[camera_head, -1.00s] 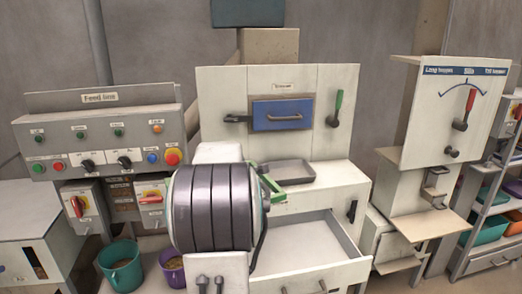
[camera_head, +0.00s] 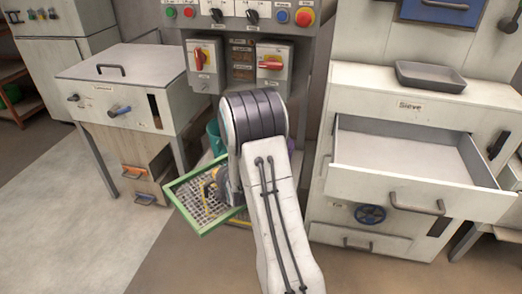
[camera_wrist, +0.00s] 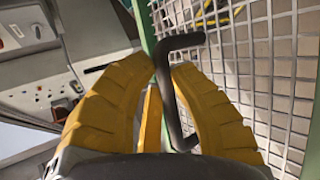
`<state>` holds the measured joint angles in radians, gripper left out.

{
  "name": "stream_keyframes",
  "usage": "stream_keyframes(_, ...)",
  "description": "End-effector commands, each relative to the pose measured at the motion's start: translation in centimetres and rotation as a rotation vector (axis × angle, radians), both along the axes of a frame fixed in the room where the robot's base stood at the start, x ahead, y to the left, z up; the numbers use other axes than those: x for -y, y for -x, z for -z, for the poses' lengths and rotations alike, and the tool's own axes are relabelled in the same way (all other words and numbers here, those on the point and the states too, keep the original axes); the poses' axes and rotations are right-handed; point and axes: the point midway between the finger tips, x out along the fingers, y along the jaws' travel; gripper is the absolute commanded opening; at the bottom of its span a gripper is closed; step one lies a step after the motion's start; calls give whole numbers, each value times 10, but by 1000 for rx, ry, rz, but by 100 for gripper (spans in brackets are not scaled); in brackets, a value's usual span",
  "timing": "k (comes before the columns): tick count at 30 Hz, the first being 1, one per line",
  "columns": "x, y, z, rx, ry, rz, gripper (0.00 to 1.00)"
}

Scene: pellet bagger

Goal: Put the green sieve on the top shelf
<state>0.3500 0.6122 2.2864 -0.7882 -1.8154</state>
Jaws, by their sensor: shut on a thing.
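The green sieve (camera_head: 190,192) has a green rim and a pale wire mesh. It is held out low to the left of my arm in the head view, tilted, with its right part hidden behind my arm. My gripper (camera_wrist: 166,68) has yellow fingers and is shut on the sieve's dark bent handle (camera_wrist: 181,110) in the wrist view. The mesh fills the right of that view. In the head view my gripper (camera_head: 212,192) is partly hidden by my arm. I cannot make out the top shelf in the current frames.
An open drawer (camera_head: 400,150) juts out at the right, below a grey tray (camera_head: 430,77). A white cabinet (camera_head: 125,85) stands at the left, and a control panel with red switches (camera_head: 270,65) behind my arm. The floor (camera_head: 70,215) at lower left is clear.

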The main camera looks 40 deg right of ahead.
Motion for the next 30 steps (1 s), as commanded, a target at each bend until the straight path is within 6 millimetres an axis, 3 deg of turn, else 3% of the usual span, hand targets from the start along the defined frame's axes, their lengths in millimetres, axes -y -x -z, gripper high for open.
stream_keyframes(1, -23, -5, 32, -2, -1, -45, 0)
stream_keyframes(3, -46, -10, 50, -1, 0, -90, 0)
stream_keyframes(15, -127, -18, 111, 4, 1, -248, 0)
stream_keyframes(22, -165, -19, 129, 3, 0, -322, 0)
stream_keyframes(30, -178, -17, 109, 3, 0, -348, 0)
